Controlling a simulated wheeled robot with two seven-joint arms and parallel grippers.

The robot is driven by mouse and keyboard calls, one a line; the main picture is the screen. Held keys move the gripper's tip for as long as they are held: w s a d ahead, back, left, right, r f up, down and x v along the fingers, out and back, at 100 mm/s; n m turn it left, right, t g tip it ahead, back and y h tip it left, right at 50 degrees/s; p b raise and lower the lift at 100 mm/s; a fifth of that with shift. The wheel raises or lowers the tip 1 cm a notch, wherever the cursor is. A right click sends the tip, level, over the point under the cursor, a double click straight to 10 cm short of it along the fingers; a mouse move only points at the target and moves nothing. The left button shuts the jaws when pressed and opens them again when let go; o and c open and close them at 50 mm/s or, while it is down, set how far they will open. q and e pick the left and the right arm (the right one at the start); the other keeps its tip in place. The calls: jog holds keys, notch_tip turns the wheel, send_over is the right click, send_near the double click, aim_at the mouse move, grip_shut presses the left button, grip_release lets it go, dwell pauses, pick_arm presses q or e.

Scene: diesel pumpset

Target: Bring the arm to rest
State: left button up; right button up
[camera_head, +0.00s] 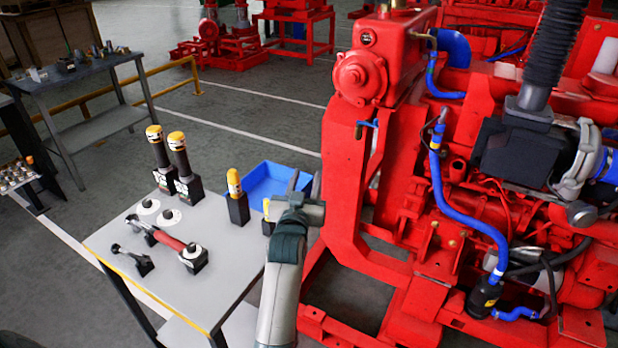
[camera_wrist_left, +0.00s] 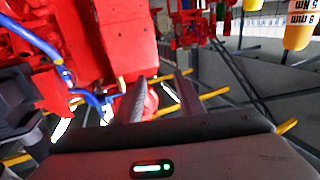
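My left arm (camera_head: 281,290) rises from the bottom of the head view. Its gripper (camera_head: 304,181) is raised above the right edge of the grey tool table (camera_head: 215,285), close to the red pumpset frame (camera_head: 345,190). In the left wrist view the two dark fingers of this gripper (camera_wrist_left: 161,88) stand apart with nothing held between them. A yellow-topped tool in a black holder (camera_head: 267,219) is partly hidden behind the gripper in the head view. My right gripper is not in view.
The table holds a yellow-topped tool (camera_head: 236,195), two taller ones (camera_head: 158,152) (camera_head: 180,155), a red-handled tool on black stands (camera_head: 170,240), and a blue bin (camera_head: 265,180). A second bench (camera_head: 85,72) stands far left. Open floor lies between.

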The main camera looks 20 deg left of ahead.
pick_arm(q)
jog(key=s+d+f+m+g+h, duration=0.1)
jog(key=s+d+f+g, duration=0.15)
jog(key=f, duration=1.05)
jog(key=s+d+f+m+g+h, duration=0.15)
jog(key=s+d+f, duration=0.25)
jog(key=f, duration=0.8)
jog(key=s+d+f+m+g+h, duration=0.1)
jog(key=s+d+f+g+h, duration=0.2)
jog(key=f, duration=1)
jog(key=s+d+f+m+g, duration=0.2)
jog(key=s+f+g, duration=0.2)
jog(key=s+f, duration=2.2)
jog(key=s+a+f+g, duration=0.1)
jog(key=s+f+g, duration=0.1)
jog(key=s, duration=1)
jog(key=s+a+f+g, duration=0.1)
jog(key=s+a+f, duration=0.1)
jog(key=s, duration=1)
jog(key=shift+f+g, duration=0.4)
jog(key=shift+f, duration=0.35)
jog(key=shift+w, duration=0.1)
jog(key=shift+c, duration=0.5)
